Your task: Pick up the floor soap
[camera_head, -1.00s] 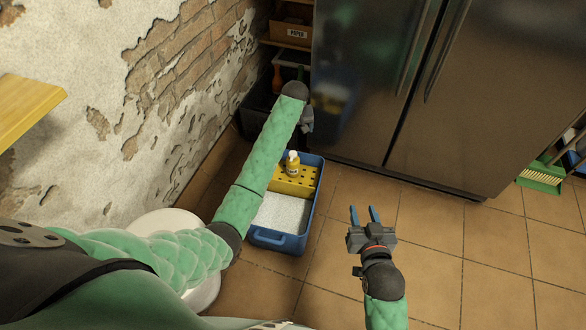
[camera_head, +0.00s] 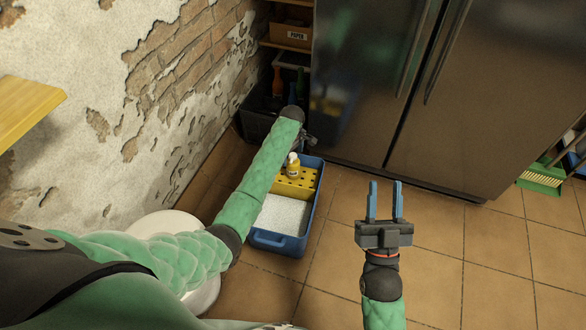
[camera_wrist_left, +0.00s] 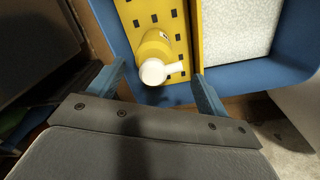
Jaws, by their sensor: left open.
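The floor soap (camera_head: 293,165) is a yellow bottle with a white cap. It stands on the yellow perforated tray (camera_head: 305,181) at the back of a blue bucket (camera_head: 275,239) on the floor. The left wrist view shows the bottle (camera_wrist_left: 155,52) from above, between the finger lines and a little ahead of the fingertips. My left gripper (camera_wrist_left: 160,80) is open and empty; in the head view it is mostly hidden behind my left forearm, beside the bottle. My right gripper (camera_head: 385,203) is open and empty over the floor tiles, right of the bucket.
A dark fridge (camera_head: 480,90) stands behind the bucket. A dark crate with bottles (camera_head: 262,110) is at the back left by the brick wall. A white round object (camera_head: 165,224) is at left.

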